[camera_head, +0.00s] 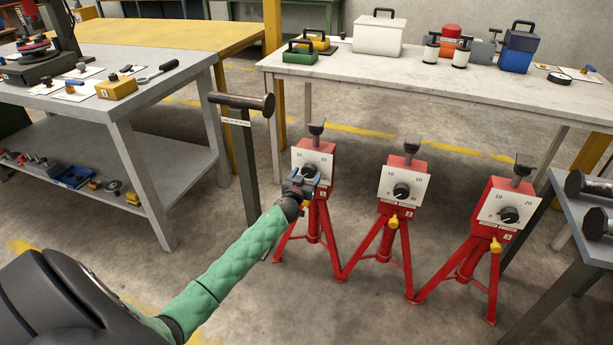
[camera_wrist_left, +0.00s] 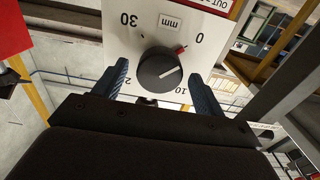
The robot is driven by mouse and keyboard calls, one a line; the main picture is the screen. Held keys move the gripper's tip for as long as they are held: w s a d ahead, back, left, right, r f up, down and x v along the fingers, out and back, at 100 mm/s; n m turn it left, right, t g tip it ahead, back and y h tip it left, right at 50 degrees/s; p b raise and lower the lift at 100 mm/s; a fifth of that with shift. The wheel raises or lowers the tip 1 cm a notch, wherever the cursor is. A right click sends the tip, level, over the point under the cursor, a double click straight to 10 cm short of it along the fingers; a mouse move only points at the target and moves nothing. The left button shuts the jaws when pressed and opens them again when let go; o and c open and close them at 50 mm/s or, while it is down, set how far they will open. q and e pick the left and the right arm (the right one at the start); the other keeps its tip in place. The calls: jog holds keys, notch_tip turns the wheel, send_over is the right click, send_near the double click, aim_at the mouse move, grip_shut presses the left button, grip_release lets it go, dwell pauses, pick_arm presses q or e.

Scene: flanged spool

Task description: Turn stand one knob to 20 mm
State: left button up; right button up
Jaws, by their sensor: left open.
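Three red tripod stands with white dial plates stand in a row in the head view. My left gripper (camera_head: 301,181) reaches the leftmost stand (camera_head: 313,213), just in front of its black knob (camera_head: 311,171). In the left wrist view the dial plate (camera_wrist_left: 208,18) appears upside down, marked in mm with 0, 10, a partly hidden 20, and 30. The knob (camera_wrist_left: 154,70) lies between the two open fingers (camera_wrist_left: 160,74), with gaps visible. Its white line seems to point between 0 and 10. A small red mark sits by the knob's edge. My right gripper is out of view.
The middle stand (camera_head: 402,190) and the right stand (camera_head: 507,208) have similar dials and yellow handles. A grey post (camera_head: 243,160) with a dark cylinder on top is left of the leftmost stand. A white-topped table (camera_head: 430,86) with boxes is behind. Grey benches flank both sides.

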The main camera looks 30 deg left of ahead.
pick_arm(q)
jog(key=shift+w, duration=0.15)
jog(key=c, duration=1)
jog(key=shift+m, duration=0.3)
